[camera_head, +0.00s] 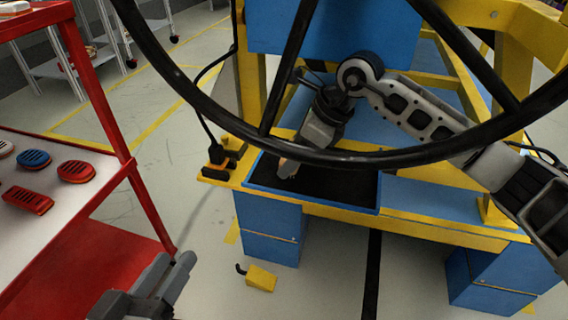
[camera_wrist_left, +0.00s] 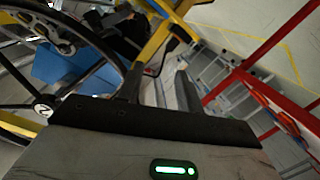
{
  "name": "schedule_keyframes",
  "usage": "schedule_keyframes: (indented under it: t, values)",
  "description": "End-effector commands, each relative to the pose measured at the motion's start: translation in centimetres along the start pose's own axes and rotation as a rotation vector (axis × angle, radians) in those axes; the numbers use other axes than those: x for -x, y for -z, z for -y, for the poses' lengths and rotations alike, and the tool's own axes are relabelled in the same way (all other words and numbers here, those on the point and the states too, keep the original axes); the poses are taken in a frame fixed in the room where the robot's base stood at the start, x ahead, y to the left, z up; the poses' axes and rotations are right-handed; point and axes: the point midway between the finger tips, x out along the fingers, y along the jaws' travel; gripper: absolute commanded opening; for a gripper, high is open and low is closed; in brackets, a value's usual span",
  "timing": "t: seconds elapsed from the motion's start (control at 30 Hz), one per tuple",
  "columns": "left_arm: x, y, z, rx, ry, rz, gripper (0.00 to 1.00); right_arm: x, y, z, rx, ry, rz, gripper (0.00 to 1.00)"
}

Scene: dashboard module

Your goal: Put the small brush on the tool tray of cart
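The tool tray (camera_head: 340,188) is a dark, blue-rimmed recess on the blue and yellow cart (camera_head: 420,228), behind the steering wheel in the head view. My right arm comes in from the right, and its gripper (camera_head: 300,152) points down over the left part of the tray. A small tan piece (camera_head: 289,167) shows at its fingertips, low over the tray's left end; it looks like part of the small brush. The wheel rim partly hides the fingers, so their grip is unclear. My left gripper (camera_head: 165,284) is at the lower left, empty, its fingers apart; they also show in the left wrist view (camera_wrist_left: 160,88).
The black steering wheel (camera_head: 330,159) crosses the view in front of the cart. A red-framed table (camera_head: 85,195) with several red and blue oval parts stands at the left. A yellow block (camera_head: 261,279) is on the floor.

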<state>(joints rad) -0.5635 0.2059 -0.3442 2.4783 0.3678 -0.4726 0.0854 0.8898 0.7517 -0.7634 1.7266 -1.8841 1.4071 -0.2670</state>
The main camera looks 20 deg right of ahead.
Motion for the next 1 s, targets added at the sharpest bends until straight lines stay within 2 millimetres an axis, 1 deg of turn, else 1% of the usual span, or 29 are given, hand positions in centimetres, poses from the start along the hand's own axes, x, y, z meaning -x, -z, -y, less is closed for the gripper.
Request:
schedule_keyframes:
  t: [0.03,0.1,0.2,0.27,0.43,0.5,0.63,0.83,0.87,0.9,1.0]
  values:
    - [-0.1,-0.1,0.0,0.006,-0.005,-0.006,0.36,-0.6,-0.9,0.0,0.002,-0.001,0.003,0.63]
    - [-0.1,-0.1,0.0,0.013,-0.008,-0.009,0.36,-1.0,-1.6,0.0,0.001,-0.001,0.001,0.63]
    - [-0.1,0.0,-0.1,0.019,-0.012,-0.012,0.36,-1.3,-2.0,0.0,-0.001,0.0,-0.001,0.63]
    - [-0.1,-0.1,-0.1,0.023,-0.014,-0.014,0.36,-1.6,-1.9,0.0,-0.001,0.0,-0.002,0.63]
    - [-0.1,-0.5,0.0,0.058,-0.033,-0.031,0.36,-3.7,-0.7,0.0,-0.002,-0.002,-0.001,0.63]
    - [-0.2,0.2,-0.1,0.044,-0.04,-0.066,0.36,-4.3,-0.3,0.0,-0.002,-0.001,-0.001,0.63]
    - [-0.3,1.9,-0.6,0.02,-0.056,-0.115,0.36,-4.3,-0.4,0.1,-0.001,0.001,0.0,0.63]
    - [-0.4,1.8,-0.6,0.014,-0.057,-0.114,0.36,-4.4,-0.2,0.0,-0.001,0.0,0.0,0.63]
    - [-0.4,1.8,-0.6,0.01,-0.057,-0.114,0.36,-4.4,-0.2,0.0,-0.001,0.0,-0.001,0.88]
    - [-0.4,1.7,-0.6,0.008,-0.058,-0.111,0.36,-4.4,-0.3,0.0,0.0,0.0,-0.001,0.99]
    - [-0.4,1.6,-0.6,0.006,-0.058,-0.107,0.36,-4.4,-0.2,0.0,-0.001,0.0,-0.001,1.0]
